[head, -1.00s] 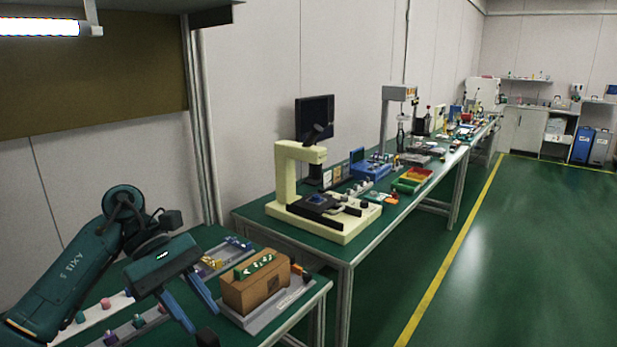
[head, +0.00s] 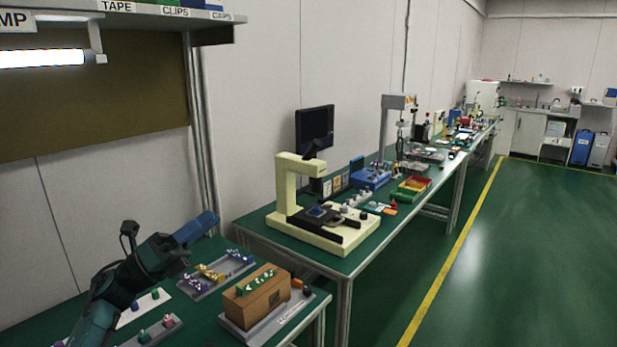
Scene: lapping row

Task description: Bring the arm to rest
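My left arm comes in at the lower left of the head view. Its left gripper (head: 204,225) is raised over the near bench, with its blue fingers pointing right and slightly up. The fingers overlap from this side, so the gap between them is hidden. No object shows at the fingertips. The gripper is apart from the brown box (head: 256,302), which stands to its lower right. My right gripper is not in view.
The box sits on a grey base on the near green bench, beside trays of small coloured parts (head: 213,273). A cream microscope-like instrument (head: 318,225) stands on the bench behind. The green floor (head: 500,270) at right is clear.

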